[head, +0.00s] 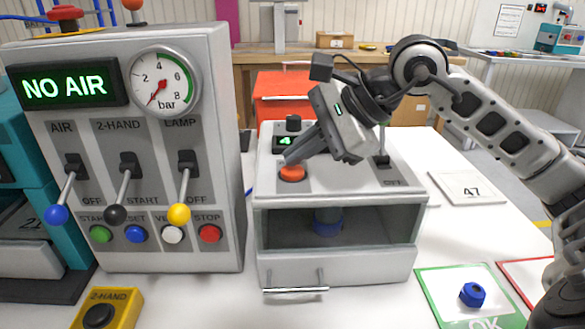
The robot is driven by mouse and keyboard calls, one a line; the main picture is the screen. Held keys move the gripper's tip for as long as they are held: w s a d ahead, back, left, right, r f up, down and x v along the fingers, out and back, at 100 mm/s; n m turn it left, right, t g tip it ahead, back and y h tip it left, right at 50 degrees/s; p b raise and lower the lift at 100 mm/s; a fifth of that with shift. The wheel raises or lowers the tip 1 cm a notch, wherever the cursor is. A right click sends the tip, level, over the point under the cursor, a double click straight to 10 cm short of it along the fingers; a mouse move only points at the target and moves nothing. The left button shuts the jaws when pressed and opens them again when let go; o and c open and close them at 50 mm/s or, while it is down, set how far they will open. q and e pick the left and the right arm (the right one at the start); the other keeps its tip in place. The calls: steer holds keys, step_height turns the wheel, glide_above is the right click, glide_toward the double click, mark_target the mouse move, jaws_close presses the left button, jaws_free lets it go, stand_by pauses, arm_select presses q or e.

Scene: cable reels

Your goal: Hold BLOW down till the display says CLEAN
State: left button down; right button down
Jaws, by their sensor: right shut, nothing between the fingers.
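A grey box (335,242) with an open front compartment stands mid-table. An orange-red button (291,174) sits on its sloped top; I cannot read a BLOW label there. Just behind the button is a small dark display (281,143) with a green character like a 4, partly hidden by my right gripper. My right gripper (287,160) is shut and empty, its fingertips pointing down at the button's back edge. I cannot tell whether they touch it or whether it is pressed. A blue part (327,224) stands inside the compartment. My left gripper is out of view.
A grey control panel (225,120) at left reads NO AIR; its gauge (164,82) needle sits low, and its three levers hang down. A yellow 2-HAND button box (108,308) is at front left. A blue nut (472,294) lies on a green-edged OK card (435,290) at right.

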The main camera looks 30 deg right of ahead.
mark_target(300, 170)
steer(key=shift+f+b, duration=0.45)
stand_by(2.3)
steer(key=shift+r, duration=0.1)
stand_by(2.7)
steer(key=shift+r+p, duration=0.7)
steer(key=shift+r, duration=0.1)
step_height(300, 170, up, 5)
steer(key=p, duration=0.4)
stand_by(0.3)
